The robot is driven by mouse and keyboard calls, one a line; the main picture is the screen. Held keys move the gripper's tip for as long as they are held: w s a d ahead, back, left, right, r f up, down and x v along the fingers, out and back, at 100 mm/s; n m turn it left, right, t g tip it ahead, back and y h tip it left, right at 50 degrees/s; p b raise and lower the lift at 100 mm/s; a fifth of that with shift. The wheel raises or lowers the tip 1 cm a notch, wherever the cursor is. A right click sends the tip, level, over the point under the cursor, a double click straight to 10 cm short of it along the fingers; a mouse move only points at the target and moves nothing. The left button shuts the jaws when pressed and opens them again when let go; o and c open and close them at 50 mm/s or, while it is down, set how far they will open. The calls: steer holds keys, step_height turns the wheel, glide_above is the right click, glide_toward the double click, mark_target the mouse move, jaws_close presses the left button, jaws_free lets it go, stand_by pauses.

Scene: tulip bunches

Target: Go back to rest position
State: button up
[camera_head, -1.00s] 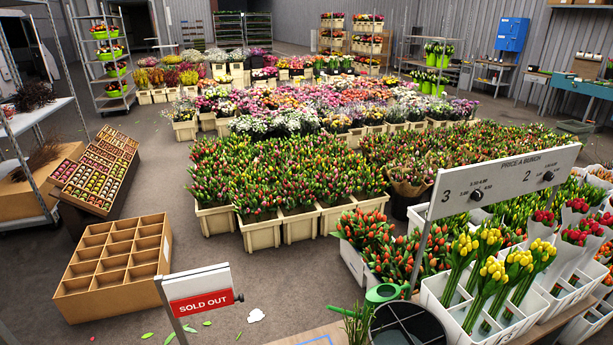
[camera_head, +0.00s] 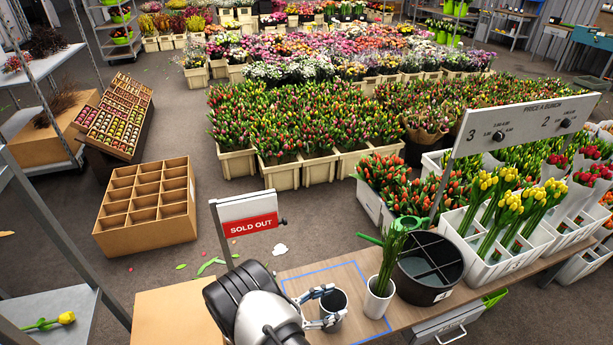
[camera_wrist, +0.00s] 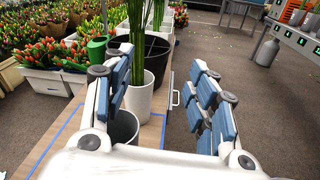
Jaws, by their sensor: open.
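My gripper (camera_head: 327,306) is at the lower middle of the head view, over the wooden counter. Its fingers are spread by a grey cup (camera_head: 333,299) that stands inside the blue outline (camera_head: 352,268).
A divided black bucket (camera_head: 428,275) and white tulip crates (camera_head: 480,250) stand to the right on the counter (camera_head: 300,277). The "SOLD OUT" sign (camera_head: 250,226) rises behind my arm. A yellow tulip (camera_head: 65,318) lies on the shelf at lower left. Empty floor shows behind the sign.

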steer(key=s+d+r+m+g+y, duration=0.2)
steer(key=d+r+m+g, duration=0.15)
steer(key=r, duration=0.45)
steer(key=s+d+r+m+g+y, duration=0.2)
steer(key=r+m, duration=0.2)
steer(key=r, duration=0.4)
steer(key=s+d+r+m+g+y, duration=0.2)
steer(key=d+r+m+g, duration=0.15)
steer(key=r, duration=0.45)
steer(key=s+r+m+t+y, duration=0.3)
steer(key=s+r+m+y, duration=0.1)
steer(key=s, duration=0.4)
steer(key=s+a+r+m+t+y, duration=0.1)
steer(key=s+r+m+t+y, duration=0.2)
steer(key=s, duration=0.6)
step_height(320, 180, up, 5)
steer(key=m+y, duration=0.2)
steer(key=m, duration=0.1)
steer(key=shift+f+t+y, duration=0.15)
steer(key=shift+t+y, duration=0.15)
steer(key=shift+t, duration=0.1)
steer(key=shift+a, duration=0.1)
steer(key=shift+c, duration=0.5)
